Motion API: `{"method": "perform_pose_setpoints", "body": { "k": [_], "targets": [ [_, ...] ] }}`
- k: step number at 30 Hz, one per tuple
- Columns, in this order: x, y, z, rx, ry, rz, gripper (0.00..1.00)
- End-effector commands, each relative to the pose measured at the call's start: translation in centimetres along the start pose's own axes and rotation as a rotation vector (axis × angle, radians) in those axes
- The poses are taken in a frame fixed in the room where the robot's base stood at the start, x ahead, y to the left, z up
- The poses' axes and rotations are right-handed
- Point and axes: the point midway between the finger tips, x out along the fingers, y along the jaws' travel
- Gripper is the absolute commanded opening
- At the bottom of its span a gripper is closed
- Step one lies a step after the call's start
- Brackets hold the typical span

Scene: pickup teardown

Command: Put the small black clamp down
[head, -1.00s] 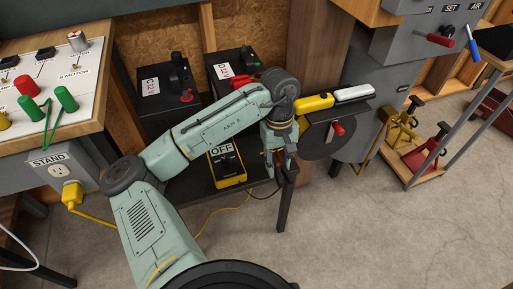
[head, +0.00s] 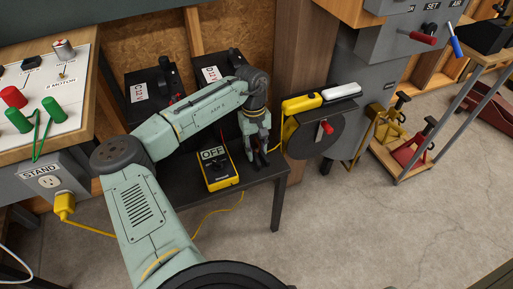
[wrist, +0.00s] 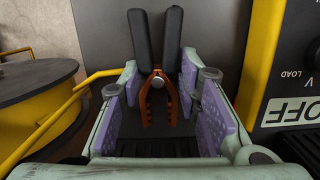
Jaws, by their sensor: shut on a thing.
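The small black clamp (wrist: 153,70) shows in the wrist view, with two black handles and copper-coloured jaws. Its handles point away from my palm and its jaws toward it. In the head view my gripper (head: 259,164) points down at the right part of the low black table (head: 240,187), just right of the yellow meter. The clamp is mostly hidden by the fingers there. I cannot tell whether it touches the tabletop.
The yellow meter (head: 217,171) with an OFF label stands close left of my gripper. A yellow reel (head: 305,130) is close to the right. The table's front right corner is bare.

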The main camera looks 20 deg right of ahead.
Motion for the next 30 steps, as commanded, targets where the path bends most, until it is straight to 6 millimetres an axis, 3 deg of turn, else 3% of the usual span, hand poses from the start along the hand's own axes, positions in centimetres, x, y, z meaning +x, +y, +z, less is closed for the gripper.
{"method": "perform_pose_setpoints", "body": {
  "k": [5,6,14,25,30],
  "targets": [
    [0.2,0.0,0.0,0.0,-0.002,0.001,0.02],
    [0.3,0.0,0.0,0.0,-0.001,0.0,0.32],
    [0.3,0.0,0.0,0.0,-0.001,0.0,0.49],
    [0.1,0.0,0.0,0.0,0.001,-0.001,0.51],
    [-2.1,0.0,0.0,0.0,0.001,0.001,0.51]
  ]
}}
